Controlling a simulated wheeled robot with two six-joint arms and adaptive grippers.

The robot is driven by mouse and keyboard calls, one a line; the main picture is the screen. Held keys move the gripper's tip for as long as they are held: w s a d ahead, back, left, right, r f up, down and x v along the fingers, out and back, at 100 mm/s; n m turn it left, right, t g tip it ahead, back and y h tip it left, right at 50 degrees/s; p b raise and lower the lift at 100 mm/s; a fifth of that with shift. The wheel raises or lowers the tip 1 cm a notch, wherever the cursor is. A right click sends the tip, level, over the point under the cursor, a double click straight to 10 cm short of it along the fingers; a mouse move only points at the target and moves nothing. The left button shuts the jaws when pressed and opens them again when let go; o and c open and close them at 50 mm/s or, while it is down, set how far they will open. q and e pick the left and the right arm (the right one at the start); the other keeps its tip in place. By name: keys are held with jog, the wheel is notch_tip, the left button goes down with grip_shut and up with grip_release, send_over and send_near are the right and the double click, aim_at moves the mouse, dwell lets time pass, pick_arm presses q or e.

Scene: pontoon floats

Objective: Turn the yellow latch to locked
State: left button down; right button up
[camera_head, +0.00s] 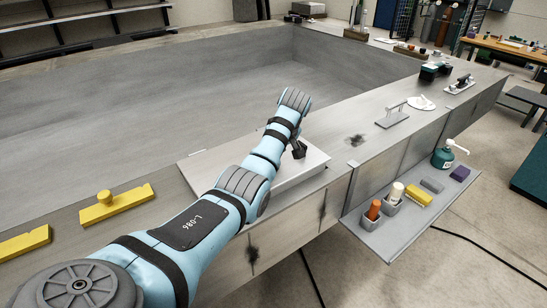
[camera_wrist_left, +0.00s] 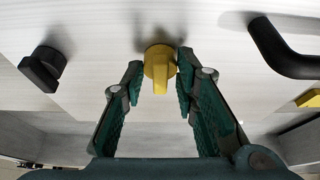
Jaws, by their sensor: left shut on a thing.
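The yellow latch (camera_wrist_left: 158,66) is a small knob with a flat grip on a pale panel, in the upper middle of the left wrist view. Its grip points down the picture. My left gripper (camera_wrist_left: 160,76) has its green fingers on either side of the latch and is shut on it. In the head view my left arm reaches over the pale box on the deck, and the latch and fingertips are hidden there. My right gripper is in neither view.
A black knob (camera_wrist_left: 42,69) is left of the latch, and a curved black handle (camera_wrist_left: 285,50) is to the right. In the head view a yellow block with a knob (camera_head: 117,204) lies at left. A side shelf (camera_head: 385,236) holds bottles and sponges at right.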

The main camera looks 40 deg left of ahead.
pick_arm(q)
jog(key=c, duration=1.6)
grip_release()
jog(key=shift+a, duration=0.15)
jog(key=o, duration=0.3)
jog(key=shift+w+a+f, duration=0.1)
jog(key=shift+a+f, duration=0.05)
jog(key=shift+a, duration=0.05)
jog(key=v, duration=0.7)
jog(key=shift+d+r, duration=0.1)
jog(key=shift+r, duration=0.15)
